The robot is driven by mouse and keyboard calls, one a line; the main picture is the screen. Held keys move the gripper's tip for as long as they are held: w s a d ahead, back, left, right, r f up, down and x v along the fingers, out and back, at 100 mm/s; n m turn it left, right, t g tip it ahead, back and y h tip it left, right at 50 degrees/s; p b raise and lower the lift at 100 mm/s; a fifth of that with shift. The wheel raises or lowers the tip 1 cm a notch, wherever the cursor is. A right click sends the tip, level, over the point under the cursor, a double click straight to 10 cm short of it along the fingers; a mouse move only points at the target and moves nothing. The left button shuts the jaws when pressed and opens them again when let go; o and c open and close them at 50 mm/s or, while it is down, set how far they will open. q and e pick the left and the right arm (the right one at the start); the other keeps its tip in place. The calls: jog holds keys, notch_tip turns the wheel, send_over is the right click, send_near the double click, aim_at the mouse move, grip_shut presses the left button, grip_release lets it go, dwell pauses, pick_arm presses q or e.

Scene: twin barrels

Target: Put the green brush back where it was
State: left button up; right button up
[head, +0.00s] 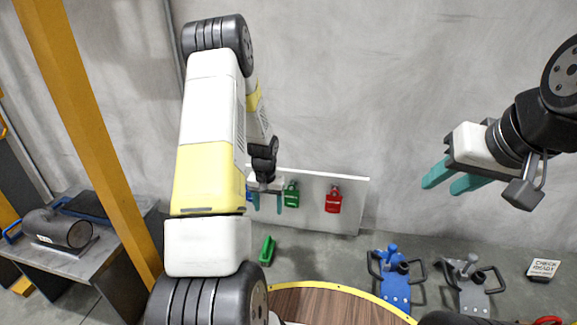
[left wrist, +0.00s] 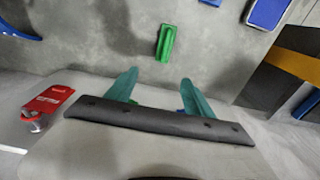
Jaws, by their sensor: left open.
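A green brush-like block (head: 267,251) lies on the grey floor in front of the white board (head: 313,207). It also shows in the left wrist view (left wrist: 166,43), beyond my fingertips. My left gripper (head: 268,208) is open and empty, its teal fingers pointing down in front of the board. In the left wrist view the fingers (left wrist: 158,82) are spread, with the green block past the gap and not touched. A green tag-like piece (head: 291,194) hangs on the board just right of the gripper. My right gripper (head: 448,184) is open and empty in the air at the right.
A red piece (head: 333,199) and a partly hidden blue piece (head: 249,193) are on the board. A blue stand (head: 395,285) and a grey stand (head: 472,290) are at right, near a sign (head: 543,269). A yellow-rimmed round table (head: 330,305) is in front; a bench (head: 85,262) is left.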

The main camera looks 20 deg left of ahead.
pick_arm(q)
jog(key=s+d+r+t, duration=0.1)
jog(key=s+d+r, duration=0.1)
jog(key=r, duration=0.6)
jog(key=s+d+r+t, duration=0.1)
jog(key=s+d+r, duration=0.1)
jog(key=r, duration=0.6)
jog(key=s+d+r+t, duration=0.1)
jog(key=s+d+r, duration=0.15)
jog(key=r, duration=0.55)
jog(key=s+d+r+t+h, duration=0.1)
jog(key=s+d+r, duration=0.1)
jog(key=s+r, duration=0.4)
jog(key=s+d+r+m+t+h, duration=0.1)
jog(key=s+d+r, duration=0.2)
jog(key=s, duration=0.9)
notch_tip(320, 180, up, 3)
jog(key=shift+s+d+r, duration=0.2)
jog(key=shift+s+d, duration=0.15)
jog(key=shift+s+a, duration=0.1)
